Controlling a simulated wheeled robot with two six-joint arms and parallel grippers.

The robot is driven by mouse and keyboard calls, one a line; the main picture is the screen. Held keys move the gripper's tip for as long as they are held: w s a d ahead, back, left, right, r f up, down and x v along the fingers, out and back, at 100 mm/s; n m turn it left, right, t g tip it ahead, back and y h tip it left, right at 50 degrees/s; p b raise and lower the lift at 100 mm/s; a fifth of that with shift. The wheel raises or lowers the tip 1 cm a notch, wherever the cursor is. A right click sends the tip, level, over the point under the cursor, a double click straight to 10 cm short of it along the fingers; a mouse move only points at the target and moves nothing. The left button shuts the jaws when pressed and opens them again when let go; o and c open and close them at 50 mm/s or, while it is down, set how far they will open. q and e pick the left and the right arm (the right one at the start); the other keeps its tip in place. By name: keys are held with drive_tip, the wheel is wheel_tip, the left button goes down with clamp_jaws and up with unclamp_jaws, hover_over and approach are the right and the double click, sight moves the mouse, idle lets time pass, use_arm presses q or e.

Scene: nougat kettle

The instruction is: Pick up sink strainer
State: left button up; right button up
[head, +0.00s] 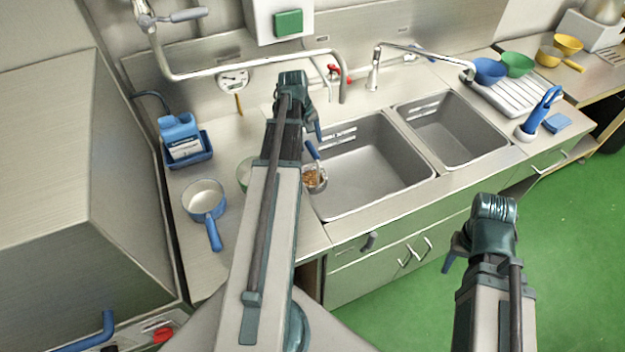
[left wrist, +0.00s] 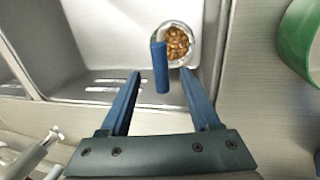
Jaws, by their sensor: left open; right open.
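The sink strainer (head: 316,181) is a small metal cup with brown bits in it and a blue handle. It sits at the left edge of the left sink basin, partly hidden by my left arm. In the left wrist view the strainer (left wrist: 178,42) lies ahead of my left gripper (left wrist: 160,75), with its blue handle (left wrist: 160,66) between the open fingertips. My left gripper (head: 314,127) is above the sink's left side. My right gripper (head: 448,262) is open and empty in front of the counter.
The two basins (head: 385,195) are empty otherwise. A green round container (left wrist: 302,42) is close to my left gripper. A faucet (head: 375,70) rises behind the basins.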

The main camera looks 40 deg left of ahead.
sight(312, 149)
use_arm(q)
drive_tip(key=shift+f, duration=0.1)
drive_tip(key=f+b, duration=0.5)
drive_tip(key=shift+w+d+f, duration=0.1)
drive_tip(key=shift+w+d, duration=0.25)
clamp_jaws()
